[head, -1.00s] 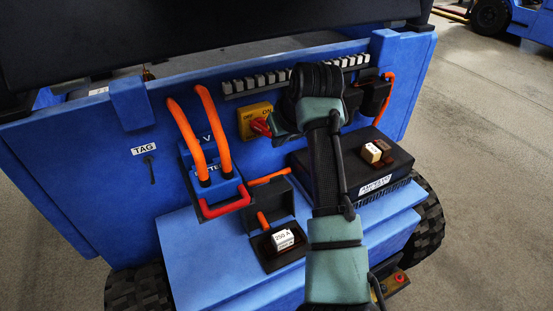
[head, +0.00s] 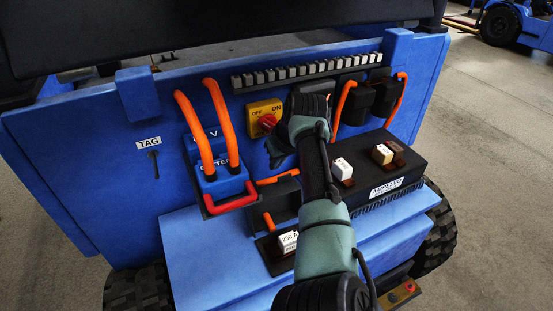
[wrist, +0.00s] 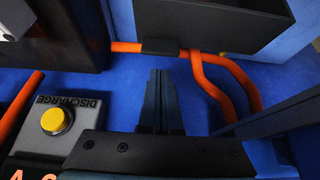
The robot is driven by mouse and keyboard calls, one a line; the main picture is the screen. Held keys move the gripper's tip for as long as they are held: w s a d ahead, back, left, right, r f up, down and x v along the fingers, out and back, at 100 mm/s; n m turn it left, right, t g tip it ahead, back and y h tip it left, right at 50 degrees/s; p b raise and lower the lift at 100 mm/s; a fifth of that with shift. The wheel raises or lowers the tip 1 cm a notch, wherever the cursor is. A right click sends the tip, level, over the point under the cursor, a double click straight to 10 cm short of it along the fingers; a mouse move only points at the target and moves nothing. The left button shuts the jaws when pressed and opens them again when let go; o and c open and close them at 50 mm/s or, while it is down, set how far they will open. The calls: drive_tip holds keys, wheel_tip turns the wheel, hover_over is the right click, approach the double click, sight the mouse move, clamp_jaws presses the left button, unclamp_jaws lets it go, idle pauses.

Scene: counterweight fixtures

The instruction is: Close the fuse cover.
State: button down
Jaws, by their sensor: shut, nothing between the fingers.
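The fuse cover (head: 286,198) is a dark box-like lid. It stands raised behind the white fuse marked 250 A (head: 288,241), which sits uncovered in its dark base. My gripper is above the cover, in front of the blue panel; its fingers are mostly hidden by my wrist in the head view. In the wrist view the dark fingers (wrist: 160,82) are shut and empty, against a blue background. A dark box edge (wrist: 210,22), which looks like the cover, lies beyond the fingertips, apart from them.
An orange cable (wrist: 128,47) runs between the fingertips and the dark box. A yellow discharge button (wrist: 57,121) is at left.

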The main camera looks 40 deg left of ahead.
sight(282, 181)
drive_tip(key=shift+s+d+r, duration=0.15)
drive_tip(key=shift+s+d, duration=0.2)
drive_tip(key=shift+d, duration=0.4)
drive_tip(key=shift+s+d+r, duration=0.15)
drive_tip(key=shift+s+d, duration=0.2)
drive_tip(key=shift+d, duration=0.35)
